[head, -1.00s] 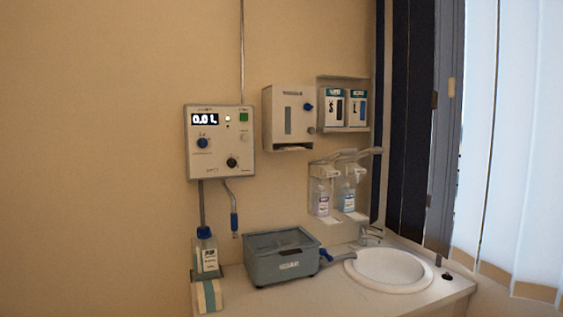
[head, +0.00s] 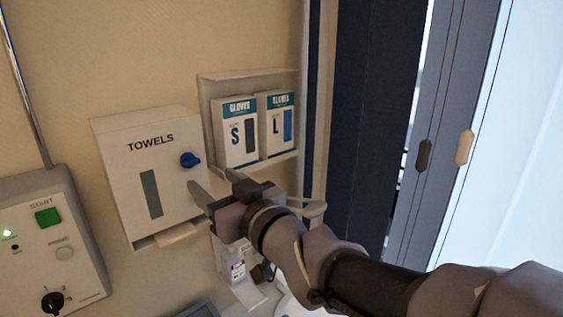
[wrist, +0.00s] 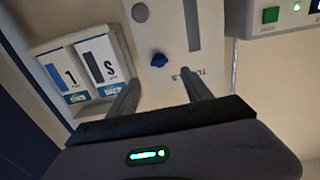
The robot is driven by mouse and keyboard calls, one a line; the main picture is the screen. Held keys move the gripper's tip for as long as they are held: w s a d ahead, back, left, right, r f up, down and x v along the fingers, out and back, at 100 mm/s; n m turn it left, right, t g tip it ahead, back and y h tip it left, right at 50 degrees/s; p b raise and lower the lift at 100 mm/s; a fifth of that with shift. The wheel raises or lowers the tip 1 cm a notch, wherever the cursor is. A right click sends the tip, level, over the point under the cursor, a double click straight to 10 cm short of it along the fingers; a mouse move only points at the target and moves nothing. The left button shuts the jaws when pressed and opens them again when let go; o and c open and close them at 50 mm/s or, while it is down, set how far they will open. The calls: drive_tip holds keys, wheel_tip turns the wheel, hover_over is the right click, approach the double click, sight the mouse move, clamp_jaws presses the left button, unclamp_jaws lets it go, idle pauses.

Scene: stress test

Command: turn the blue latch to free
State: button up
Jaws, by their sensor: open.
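The blue latch (head: 190,160) is a small knob at the upper right of the front of the white towel dispenser (head: 125,187), marked TOWELS. My gripper (head: 208,177) is open and empty, its fingertips just below and right of the latch in the head view. In the wrist view the blue latch (wrist: 158,59) shows between the two spread fingers of my gripper (wrist: 159,71), near the fingertips. I see no finger touching it; the exact gap in depth is hard to judge. A round grey knob (wrist: 140,12) on the dispenser shows in the wrist view.
Two glove boxes marked S (head: 236,135) and L (head: 277,127) stand in a wall holder right of the dispenser. A control panel (head: 50,240) with a green button is at the lower left. A bottle (head: 236,268) is below. Dark blinds are at the right.

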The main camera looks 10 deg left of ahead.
sight(192, 164)
drive_tip(key=p+x, duration=0.1)
drive_tip(key=x, duration=0.8)
drive_tip(key=shift+a+p, duration=0.1)
drive_tip(key=shift+p, duration=0.2)
drive_tip(key=shift+w, duration=0.1)
drive_tip(key=shift+c, duration=0.5)
clamp_jaws()
drive_tip(key=shift+f, duration=0.1)
